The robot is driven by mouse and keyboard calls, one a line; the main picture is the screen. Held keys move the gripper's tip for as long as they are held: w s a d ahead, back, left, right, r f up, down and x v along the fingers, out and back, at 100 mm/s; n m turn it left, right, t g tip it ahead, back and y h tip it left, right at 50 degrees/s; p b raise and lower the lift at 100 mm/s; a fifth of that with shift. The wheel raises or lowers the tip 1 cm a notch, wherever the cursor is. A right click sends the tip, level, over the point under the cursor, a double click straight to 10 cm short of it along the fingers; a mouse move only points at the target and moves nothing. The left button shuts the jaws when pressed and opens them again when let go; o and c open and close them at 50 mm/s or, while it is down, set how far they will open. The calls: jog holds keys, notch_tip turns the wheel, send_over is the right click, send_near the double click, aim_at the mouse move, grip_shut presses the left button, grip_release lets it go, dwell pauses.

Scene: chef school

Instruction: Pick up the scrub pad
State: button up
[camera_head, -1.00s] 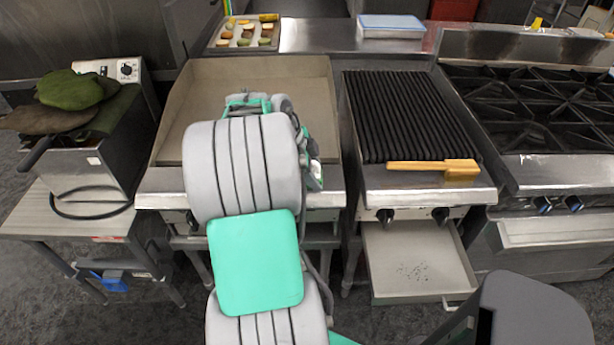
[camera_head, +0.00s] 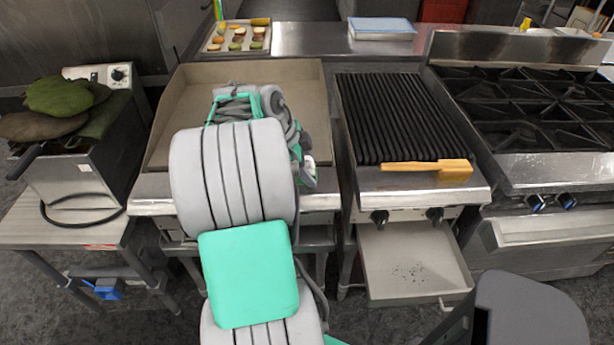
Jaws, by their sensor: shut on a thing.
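My gripper (camera_head: 238,106) is over the flat griddle (camera_head: 190,95), partly hidden behind my own grey and green arm. Its fingertips do not show clearly. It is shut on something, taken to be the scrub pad. The pad itself cannot be made out in this view, as the wrist and arm cover that spot.
A ribbed grill (camera_head: 405,115) with a wooden-handled brush (camera_head: 430,168) on its front edge stands right of the griddle. Its drawer (camera_head: 410,262) is pulled out below. A burner range (camera_head: 530,110) is at right, a fryer (camera_head: 75,180) with green and brown cloth-like items at left.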

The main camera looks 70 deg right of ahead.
jog(key=a+r, duration=0.5)
jog(key=r, duration=0.2)
jog(key=shift+s+a, duration=0.25)
jog(key=shift+s, duration=0.2)
jog(key=a+r, duration=0.1)
jog(key=a, duration=0.1)
jog(key=s+a+r, duration=0.1)
jog(key=a, duration=0.2)
jog(key=s+a+r, duration=0.1)
jog(key=a, duration=0.2)
jog(key=shift+a+r, duration=0.15)
jog(key=shift+r, duration=0.05)
